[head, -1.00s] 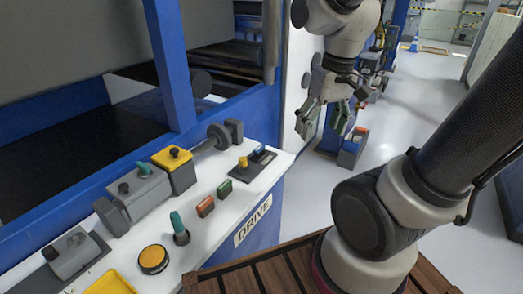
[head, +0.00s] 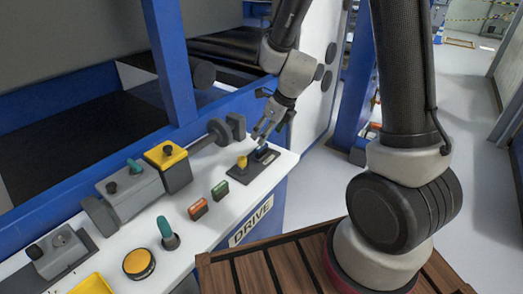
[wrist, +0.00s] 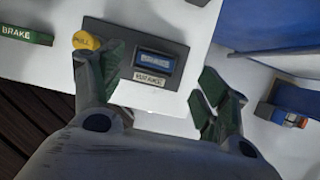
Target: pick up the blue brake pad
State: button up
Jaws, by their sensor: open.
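The blue brake pad (head: 264,154) sits on a dark plate (head: 243,176) at the right end of the white console, partly hidden by my gripper (head: 268,134) in the head view. In the wrist view the blue pad (wrist: 155,62) lies in a dark recessed mount (wrist: 122,33) above a small white label. My gripper (wrist: 160,70) is open there, with one green-padded finger on each side of the pad. The fingers hold nothing. I cannot tell the exact height of the fingertips above the pad.
A yellow knob (wrist: 87,41) stands on the plate close by my left finger in the wrist view. Another blue device (wrist: 290,112) shows beyond the console's edge.

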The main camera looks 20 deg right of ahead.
aim_at(261, 151)
jog(key=x, duration=0.6)
jog(key=shift+s+f, duration=0.2)
jog(key=shift+s, duration=0.1)
jog(key=c, duration=1.2)
jog(key=shift+r, duration=0.15)
